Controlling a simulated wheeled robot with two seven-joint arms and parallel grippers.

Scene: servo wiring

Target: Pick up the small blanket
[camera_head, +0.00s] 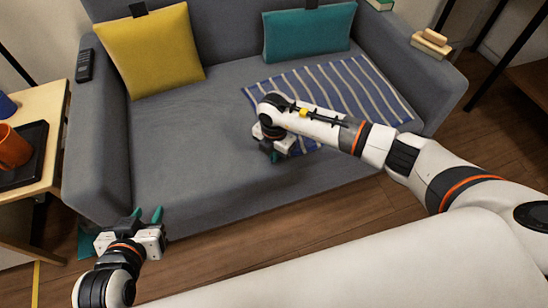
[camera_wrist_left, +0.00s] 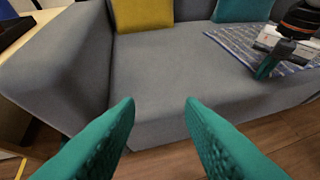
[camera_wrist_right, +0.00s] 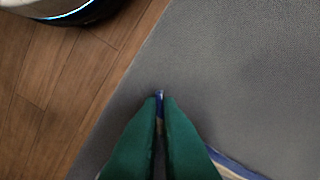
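The small blanket (camera_head: 345,88), blue-grey with white stripes, lies on the right part of the sofa seat. My right gripper (camera_head: 274,156) is at its front left corner, low over the seat. In the right wrist view its fingers (camera_wrist_right: 160,98) are nearly together, with a thin blue piece of blanket between them. More of the blanket's edge (camera_wrist_right: 236,166) shows below right there. My right forearm hides part of the blanket in the head view. My left gripper (camera_head: 147,214) is open and empty in front of the sofa's left end, and its spread fingers show in the left wrist view (camera_wrist_left: 160,108).
The grey sofa (camera_head: 195,140) holds a yellow cushion (camera_head: 150,50) and a teal cushion (camera_head: 308,33). A remote (camera_head: 85,65) lies on its left armrest, wooden blocks (camera_head: 431,43) on the right one. A side table with an orange mug (camera_head: 12,148) stands left. The seat's middle is clear.

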